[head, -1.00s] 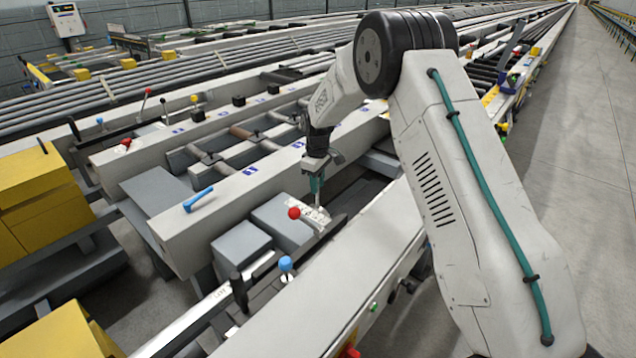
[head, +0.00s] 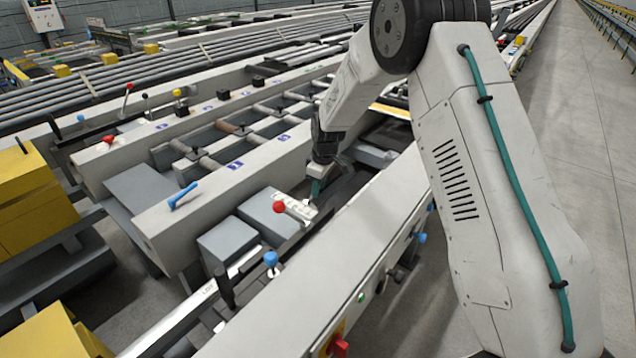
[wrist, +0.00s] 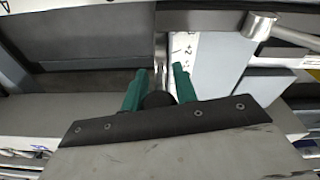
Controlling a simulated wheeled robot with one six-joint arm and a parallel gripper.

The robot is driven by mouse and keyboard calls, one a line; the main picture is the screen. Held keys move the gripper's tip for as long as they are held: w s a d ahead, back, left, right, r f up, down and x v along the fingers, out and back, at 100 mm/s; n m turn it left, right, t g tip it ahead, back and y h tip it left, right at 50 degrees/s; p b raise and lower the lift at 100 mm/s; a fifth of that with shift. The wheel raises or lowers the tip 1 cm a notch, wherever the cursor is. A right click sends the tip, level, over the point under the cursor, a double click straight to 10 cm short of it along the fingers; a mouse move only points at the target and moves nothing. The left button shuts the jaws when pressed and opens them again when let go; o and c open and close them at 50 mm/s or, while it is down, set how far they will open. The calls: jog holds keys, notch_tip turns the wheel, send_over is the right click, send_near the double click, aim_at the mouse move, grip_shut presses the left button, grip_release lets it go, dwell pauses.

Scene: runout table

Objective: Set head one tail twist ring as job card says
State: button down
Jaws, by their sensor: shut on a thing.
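My gripper (head: 316,188) points down at the rear bench, just right of a white marked plate (head: 298,208). In the wrist view its two teal fingers (wrist: 158,88) are shut around a slim metal rod (wrist: 161,52) with a dark round end between them. I cannot tell whether this rod belongs to the twist ring. The white plate with small marks (wrist: 192,65) lies close to the right finger; its marks are too small to read. A red ball knob (head: 279,207) stands at the plate's left end. No job card is readable.
Grey blocks (head: 228,240) stand left of the plate. A blue ball knob (head: 270,258) and a blue handle (head: 182,196) are nearby. A long light beam (head: 335,262) with a red switch (head: 338,346) runs in front. The aisle floor (head: 570,150) at right is clear.

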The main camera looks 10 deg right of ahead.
jog(key=shift+s+f, duration=0.2)
jog(key=shift+d, duration=0.2)
jog(key=c, duration=1.1)
grip_release()
jog(key=r, duration=0.7)
jog(key=shift+s+d+r, duration=0.35)
